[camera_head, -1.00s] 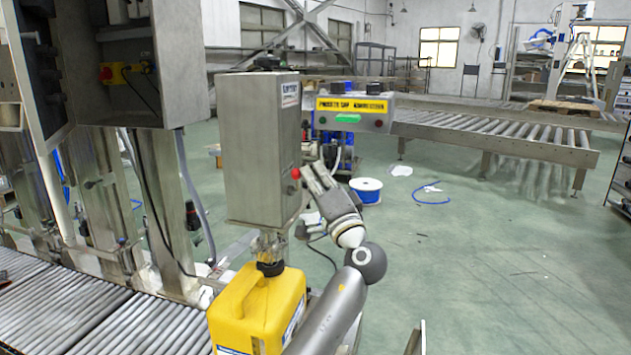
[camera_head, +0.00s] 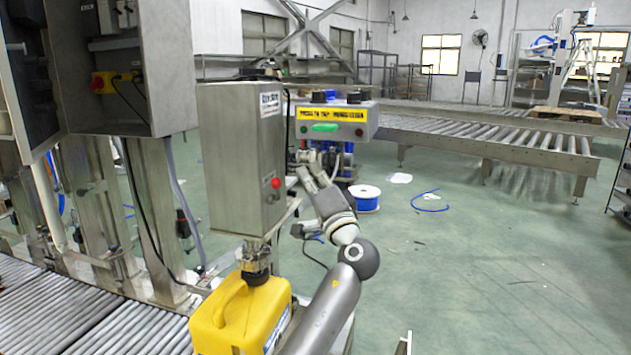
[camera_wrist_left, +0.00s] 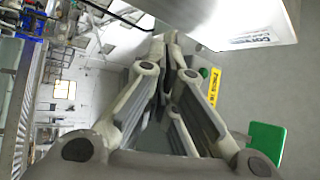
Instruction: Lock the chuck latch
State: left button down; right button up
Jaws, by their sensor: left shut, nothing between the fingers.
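A metal capping head, likely the chuck (camera_head: 256,254), sits under a grey steel box (camera_head: 238,165), directly above the dark cap of a yellow jug (camera_head: 235,318). I cannot pick out the chuck latch for certain; the parts there are small. My left gripper (camera_head: 305,158) is shut and empty, to the right of the steel box and its red button (camera_head: 276,183). It is in front of the lower part of the control panel, well above the jug. The wrist view shows its fingers (camera_wrist_left: 165,45) meeting at the tips, with the white-labelled box above right. My right gripper is not in view.
A control panel (camera_head: 345,118) with a green button and yellow label stands behind my gripper. Roller conveyors lie at left (camera_head: 75,310) and back right (camera_head: 500,140). A blue-and-white spool (camera_head: 364,198) is on the floor; the floor at right is mostly open.

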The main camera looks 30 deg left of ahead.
pick_arm(q)
jog(key=r+v, duration=0.1)
jog(key=v, duration=0.8)
jog(key=shift+s+d+f, duration=0.2)
jog(key=shift+s+d, duration=0.05)
jog(key=shift+s, duration=0.35)
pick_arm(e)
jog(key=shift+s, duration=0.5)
